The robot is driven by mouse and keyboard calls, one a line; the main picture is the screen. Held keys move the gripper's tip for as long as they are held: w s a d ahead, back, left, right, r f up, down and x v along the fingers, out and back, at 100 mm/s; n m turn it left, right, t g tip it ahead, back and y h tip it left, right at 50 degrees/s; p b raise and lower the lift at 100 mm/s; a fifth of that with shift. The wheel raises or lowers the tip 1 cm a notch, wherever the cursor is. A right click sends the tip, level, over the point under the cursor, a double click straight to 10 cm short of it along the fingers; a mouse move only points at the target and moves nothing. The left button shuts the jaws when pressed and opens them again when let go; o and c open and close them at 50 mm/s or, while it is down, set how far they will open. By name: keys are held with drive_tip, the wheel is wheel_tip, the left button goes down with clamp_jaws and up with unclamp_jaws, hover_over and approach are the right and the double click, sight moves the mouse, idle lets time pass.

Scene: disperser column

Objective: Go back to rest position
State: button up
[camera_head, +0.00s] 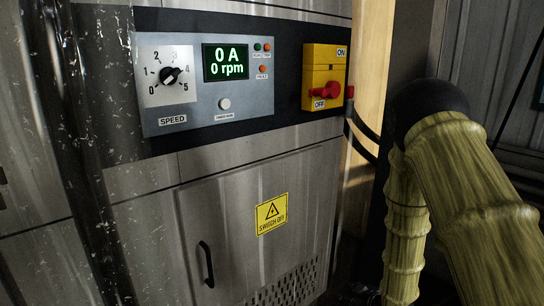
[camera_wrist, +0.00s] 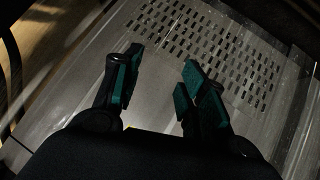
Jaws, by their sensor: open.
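My gripper (camera_wrist: 160,72) shows in the wrist view with its two dark fingers and green pads apart. Nothing is between them. Behind them is a grey metal panel with rows of slots (camera_wrist: 205,45). In the head view my arm, in a yellowish ribbed cover, is at the right, beside the cabinet. My gripper is not visible there. The control panel (camera_head: 235,104) has a speed knob (camera_head: 170,75) and a display (camera_head: 226,62) reading 0 A and 0 rpm. A red rotary switch (camera_head: 325,91) sits on a yellow plate marked ON and OFF.
The metal cabinet door (camera_head: 235,215) is closed, with a black handle (camera_head: 206,264) and a yellow "switch off" label (camera_head: 271,214). A dark, shiny vertical column (camera_head: 85,130) stands at the left. A black cable (camera_head: 360,145) hangs between the cabinet and my arm.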

drive_tip(key=s+f+m+g+h, duration=0.1)
drive_tip(key=s+f+m+g, duration=0.1)
drive_tip(key=s+f, duration=0.7)
drive_tip(key=s+f+m+g+h, duration=0.1)
drive_tip(key=s+f+m+g, duration=0.2)
drive_tip(key=s+f, duration=0.55)
drive_tip(key=s+a+f+m+g, duration=0.1)
drive_tip(key=s+f+m+g, duration=0.15)
drive_tip(key=s, duration=1.05)
drive_tip(key=s+a+f+m+g, duration=0.1)
drive_tip(key=s+g, duration=0.2)
drive_tip(key=s, duration=1)
wheel_tip(320, 180, up, 14)
drive_tip(key=h+p, duration=0.1)
drive_tip(key=p, duration=1.2)
drive_tip(key=shift+w+d, duration=0.15)
